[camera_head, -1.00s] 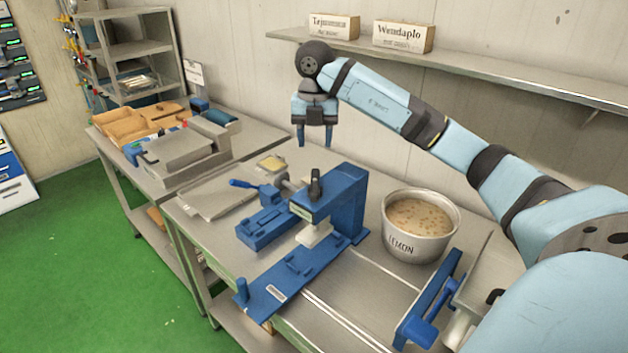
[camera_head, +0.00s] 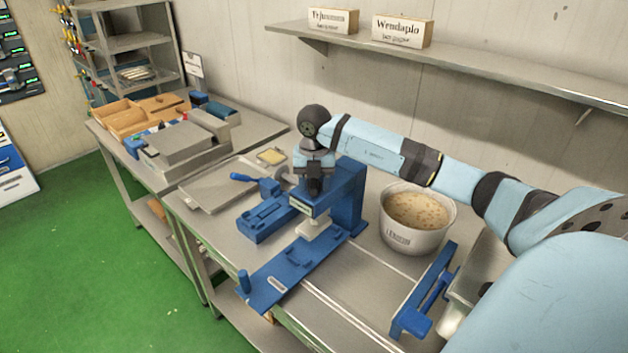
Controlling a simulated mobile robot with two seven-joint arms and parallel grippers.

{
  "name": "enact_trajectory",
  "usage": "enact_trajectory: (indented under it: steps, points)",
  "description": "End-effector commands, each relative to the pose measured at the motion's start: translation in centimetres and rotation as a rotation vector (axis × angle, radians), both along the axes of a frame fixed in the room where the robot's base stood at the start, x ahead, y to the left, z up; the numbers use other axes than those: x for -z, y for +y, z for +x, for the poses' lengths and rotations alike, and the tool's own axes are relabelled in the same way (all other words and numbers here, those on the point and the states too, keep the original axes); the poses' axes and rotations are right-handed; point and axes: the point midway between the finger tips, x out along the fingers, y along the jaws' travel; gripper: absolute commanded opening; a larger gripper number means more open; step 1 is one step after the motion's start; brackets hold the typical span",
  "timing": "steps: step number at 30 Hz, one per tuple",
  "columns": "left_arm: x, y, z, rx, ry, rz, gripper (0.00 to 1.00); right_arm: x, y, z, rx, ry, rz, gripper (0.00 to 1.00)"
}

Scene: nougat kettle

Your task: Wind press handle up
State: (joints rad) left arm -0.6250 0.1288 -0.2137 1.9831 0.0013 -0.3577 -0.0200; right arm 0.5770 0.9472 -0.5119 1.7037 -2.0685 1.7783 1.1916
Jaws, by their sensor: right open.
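The blue press (camera_head: 348,200) stands on the steel table. An upright black handle (camera_head: 314,183) sits on top of its head, and a pale ram shows below the head. My right gripper (camera_head: 314,168) points down just behind and above the black handle, level with the press head. Its jaws are open. Its fingertips are mostly hidden behind the handle and press head, so I cannot tell whether they touch anything. My left gripper is not in view.
A pot of speckled mix (camera_head: 417,212) stands right of the press. A blue-handled device (camera_head: 243,177) is left of it. A blue slide fixture (camera_head: 425,290) lies at front right. A wall shelf (camera_head: 450,60) with two labelled boxes runs behind my arm.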

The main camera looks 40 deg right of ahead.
Motion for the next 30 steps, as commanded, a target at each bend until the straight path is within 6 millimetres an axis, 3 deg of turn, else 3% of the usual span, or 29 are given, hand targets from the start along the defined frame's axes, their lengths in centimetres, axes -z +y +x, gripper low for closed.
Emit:
enact_trajectory:
  steps: [5, 11, 20, 30]
  points:
    - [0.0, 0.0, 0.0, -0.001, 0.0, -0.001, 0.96, 0.0, 0.0, 0.0, 0.0, 0.0, 0.0, 0.47]
    - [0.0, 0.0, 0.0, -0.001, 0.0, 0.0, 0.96, 0.0, 0.0, 0.0, 0.0, 0.0, 0.0, 0.01]
    - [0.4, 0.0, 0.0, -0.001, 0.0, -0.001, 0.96, 0.1, 0.0, -0.1, -0.024, 0.001, 0.001, 0.0]
    - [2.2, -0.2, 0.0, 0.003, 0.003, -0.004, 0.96, 0.2, -0.5, -0.3, -0.216, -0.001, -0.001, 0.0]
